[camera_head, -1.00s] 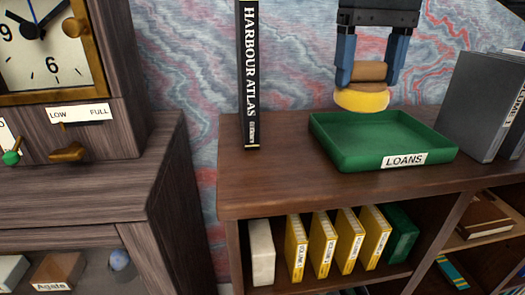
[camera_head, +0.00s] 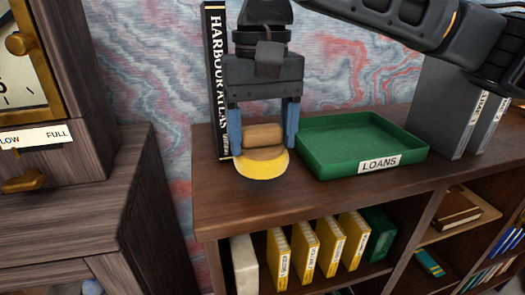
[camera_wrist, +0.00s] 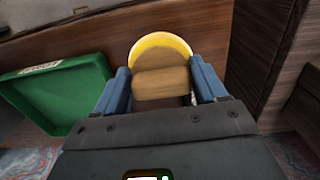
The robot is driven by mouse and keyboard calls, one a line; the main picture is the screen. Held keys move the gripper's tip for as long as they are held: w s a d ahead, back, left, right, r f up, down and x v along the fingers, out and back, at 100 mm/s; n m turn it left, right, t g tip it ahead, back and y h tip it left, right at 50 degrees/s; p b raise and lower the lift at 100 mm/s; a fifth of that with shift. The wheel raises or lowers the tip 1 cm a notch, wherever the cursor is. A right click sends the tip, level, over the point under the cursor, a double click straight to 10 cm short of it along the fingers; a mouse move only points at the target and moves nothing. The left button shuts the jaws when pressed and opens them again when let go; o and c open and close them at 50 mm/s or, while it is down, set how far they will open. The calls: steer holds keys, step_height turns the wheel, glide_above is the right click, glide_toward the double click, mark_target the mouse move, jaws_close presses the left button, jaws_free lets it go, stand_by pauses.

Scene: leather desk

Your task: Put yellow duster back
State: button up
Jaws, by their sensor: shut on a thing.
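The yellow duster (camera_head: 262,168) has a yellow round pad and a brown wooden handle. My gripper (camera_head: 263,138) is shut on its handle, one blue finger on each side. The duster is at the shelf top, between the Harbour Atlas book and the green tray; I cannot tell whether its pad touches the wood. In the wrist view the duster (camera_wrist: 160,50) shows between the fingers, with the pad's yellow rim beyond the handle. The green tray (camera_head: 392,150), labelled LOANS, stands just right of my gripper and looks empty.
The Harbour Atlas book (camera_head: 216,80) stands upright close behind my gripper's left side. Grey binders (camera_head: 440,105) stand right of the tray. Yellow volumes (camera_head: 303,250) stand on the shelf below. A clock cabinet (camera_head: 90,190) is at the left, across a gap.

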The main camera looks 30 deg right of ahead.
mark_target(263, 147)
steer(key=shift+f, duration=1.85)
steer(key=shift+f, duration=0.15)
steer(key=o, duration=1)
step_height(263, 147, up, 12)
steer(key=shift+r, duration=0.15)
